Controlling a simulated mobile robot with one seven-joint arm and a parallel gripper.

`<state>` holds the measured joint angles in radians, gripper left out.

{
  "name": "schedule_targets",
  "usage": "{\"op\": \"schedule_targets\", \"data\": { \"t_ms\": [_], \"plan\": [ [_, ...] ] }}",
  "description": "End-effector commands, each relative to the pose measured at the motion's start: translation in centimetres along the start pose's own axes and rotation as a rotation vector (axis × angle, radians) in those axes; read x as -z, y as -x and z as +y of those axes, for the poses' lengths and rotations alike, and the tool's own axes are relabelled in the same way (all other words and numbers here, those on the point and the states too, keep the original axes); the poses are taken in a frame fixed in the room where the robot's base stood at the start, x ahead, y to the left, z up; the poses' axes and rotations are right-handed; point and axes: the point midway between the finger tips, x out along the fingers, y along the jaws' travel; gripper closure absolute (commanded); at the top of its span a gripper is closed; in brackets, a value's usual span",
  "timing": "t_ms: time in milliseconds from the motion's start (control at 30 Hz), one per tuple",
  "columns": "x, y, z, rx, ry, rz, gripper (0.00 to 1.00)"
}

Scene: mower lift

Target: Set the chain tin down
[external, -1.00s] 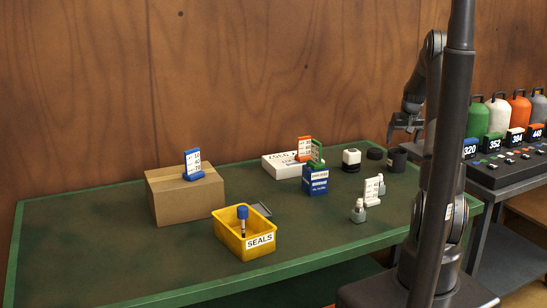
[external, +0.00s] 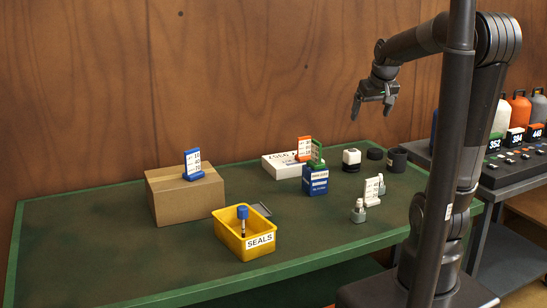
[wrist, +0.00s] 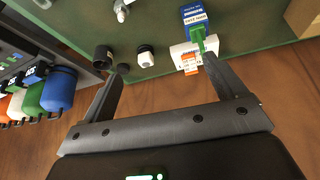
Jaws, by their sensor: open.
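My gripper (external: 373,106) is open and empty, high above the back right of the green bench. Its two fingers also show in the wrist view (wrist: 166,68), well apart with nothing between them. A blue tin-like box (external: 315,187) with a white label stands upright on the bench, with a green number stand (external: 316,155) on top. It also shows at the top of the wrist view (wrist: 194,13). I cannot read its label, and cannot tell whether it is the chain tin. No tin is in my gripper.
A white box (external: 281,167) with an orange stand lies behind the blue box. A cardboard box (external: 170,204) and yellow SEALS bin (external: 230,238) stand left. A white-and-black jar (external: 351,157) and black cylinders (external: 396,162) stand right. The bench's front left is clear.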

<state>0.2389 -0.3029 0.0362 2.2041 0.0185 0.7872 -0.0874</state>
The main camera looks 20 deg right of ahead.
Motion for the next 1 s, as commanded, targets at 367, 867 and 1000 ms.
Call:
{"op": "schedule_targets", "data": {
  "t_ms": [367,867,1000],
  "plan": [
    [-11.5,5.2,-5.0,0.068,0.086,0.038,0.11],
    [-14.5,5.6,-5.6,0.088,0.103,0.041,0.11],
    [-14.5,5.6,-5.6,0.088,0.103,0.041,0.11]
  ]
}}
